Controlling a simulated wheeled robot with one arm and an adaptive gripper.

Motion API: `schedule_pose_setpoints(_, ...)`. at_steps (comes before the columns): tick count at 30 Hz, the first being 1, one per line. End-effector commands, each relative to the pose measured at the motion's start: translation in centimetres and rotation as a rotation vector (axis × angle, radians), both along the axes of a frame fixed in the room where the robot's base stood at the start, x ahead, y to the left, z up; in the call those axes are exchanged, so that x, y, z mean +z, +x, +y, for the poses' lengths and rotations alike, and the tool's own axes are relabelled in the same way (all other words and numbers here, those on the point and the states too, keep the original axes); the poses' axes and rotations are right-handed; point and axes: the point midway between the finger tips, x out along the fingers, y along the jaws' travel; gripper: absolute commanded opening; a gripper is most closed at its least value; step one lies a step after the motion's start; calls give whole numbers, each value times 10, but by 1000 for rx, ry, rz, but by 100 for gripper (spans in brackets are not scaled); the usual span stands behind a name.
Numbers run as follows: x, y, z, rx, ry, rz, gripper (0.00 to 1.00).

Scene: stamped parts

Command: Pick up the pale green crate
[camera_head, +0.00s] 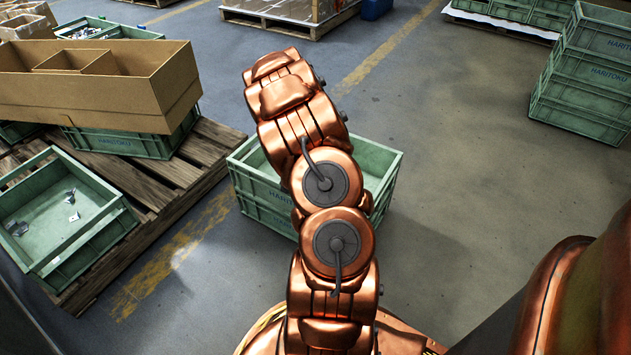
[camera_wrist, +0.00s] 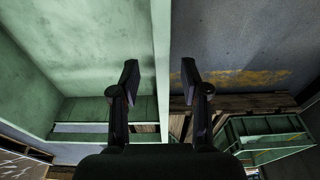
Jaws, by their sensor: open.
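A pale green crate (camera_head: 258,187) stands on the floor under my arm, on top of another green crate (camera_head: 262,215). My arm hides the middle of it. In the wrist view its wall (camera_wrist: 161,30) runs up the middle, with the crate's inside to the left and the grey floor to the right. My gripper (camera_wrist: 160,72) is open, one finger on each side of this wall in the picture. I cannot tell how far the fingertips reach below the rim. The gripper is hidden in the head view.
A wooden pallet (camera_head: 186,150) at left bears a cardboard box (camera_head: 95,85) and an open green crate with small metal parts (camera_head: 103,222). A stack of green crates (camera_head: 590,75) stands at right. Floor (camera_head: 460,160) between is clear.

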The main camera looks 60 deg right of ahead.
Motion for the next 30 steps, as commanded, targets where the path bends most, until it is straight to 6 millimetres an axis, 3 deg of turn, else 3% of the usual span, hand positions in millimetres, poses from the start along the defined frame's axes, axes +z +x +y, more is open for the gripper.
schedule_pose_setpoints(19, -63, 11, 2, 0, 2, 2, 46)
schedule_pose_setpoints(30, -69, 13, 3, -1, 1, 0, 46)
